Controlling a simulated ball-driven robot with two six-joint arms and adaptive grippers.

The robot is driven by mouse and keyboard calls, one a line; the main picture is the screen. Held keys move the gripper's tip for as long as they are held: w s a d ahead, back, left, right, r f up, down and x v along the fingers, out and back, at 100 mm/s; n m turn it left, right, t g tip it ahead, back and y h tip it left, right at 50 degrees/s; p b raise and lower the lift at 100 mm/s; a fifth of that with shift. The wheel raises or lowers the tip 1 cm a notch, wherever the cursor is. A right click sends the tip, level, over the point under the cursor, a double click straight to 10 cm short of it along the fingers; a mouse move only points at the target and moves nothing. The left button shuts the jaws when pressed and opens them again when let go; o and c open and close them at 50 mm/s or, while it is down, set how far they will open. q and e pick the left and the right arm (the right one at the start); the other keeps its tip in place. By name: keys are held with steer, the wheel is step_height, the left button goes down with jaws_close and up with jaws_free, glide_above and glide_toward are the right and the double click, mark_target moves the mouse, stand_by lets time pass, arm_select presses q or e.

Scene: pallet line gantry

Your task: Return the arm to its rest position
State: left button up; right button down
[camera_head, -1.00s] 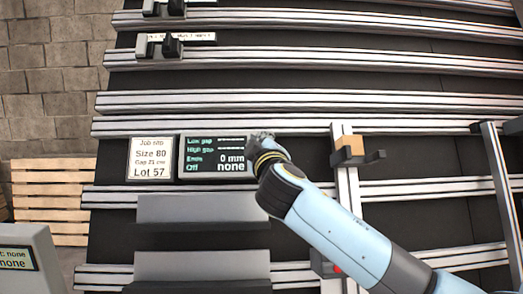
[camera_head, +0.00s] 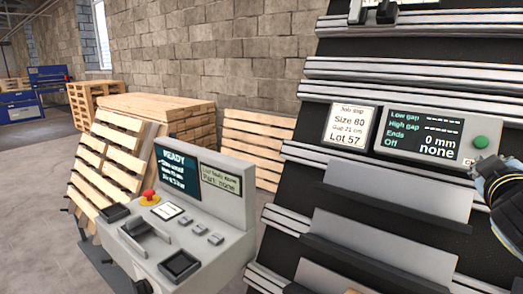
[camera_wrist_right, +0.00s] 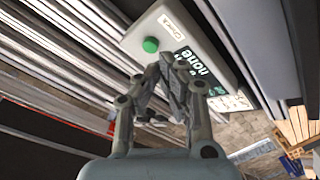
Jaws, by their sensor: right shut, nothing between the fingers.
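My right gripper (camera_head: 484,166) shows at the right edge of the head view, with most of its arm cut off by the frame. It is beside the lower right corner of the gauge box (camera_head: 408,152), just below the green button (camera_head: 480,142). In the right wrist view my right gripper (camera_wrist_right: 172,68) has its fingers together and empty, with the green button (camera_wrist_right: 150,45) and the grey box (camera_wrist_right: 180,22) beyond the fingertips. I cannot tell whether the fingers touch the box. The box's screen reads 0 mm and none. My left gripper is not in view.
A job card (camera_head: 350,126) reading Size 80, Lot 57 is left of the box. Metal rails (camera_head: 400,81) and grey plates (camera_head: 395,197) cross the dark gantry. A control console (camera_head: 215,225) with a READY screen and red button stands left. Pallets (camera_head: 155,112) are behind it.

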steer(key=s+a+f+g+y, duration=0.3)
steer(key=s+a+f, duration=0.35)
steer(key=s, duration=0.25)
steer(key=s+a+f+m+g+y, duration=0.1)
steer(key=s+a+f+g+y, duration=0.3)
steer(key=s+f, duration=0.4)
steer(key=s+a+f+g+y, duration=0.25)
steer(key=s+a+f, duration=0.3)
steer(key=s, duration=0.45)
steer(key=s+d+f+g+b, duration=0.15)
steer(key=f+b, duration=0.35)
steer(key=f, duration=1.3)
steer(key=s+d+f+g+b, duration=0.15)
steer(key=f+b, duration=0.35)
steer(key=f, duration=1.4)
steer(key=s+f+m+b, duration=0.1)
steer(key=s+f+b, duration=0.5)
steer(key=s+f, duration=1.1)
step_height(320, 180, down, 3)
steer(key=shift+s+r+g, duration=0.15)
steer(key=shift+s+g, duration=0.15)
steer(key=shift+g, duration=0.05)
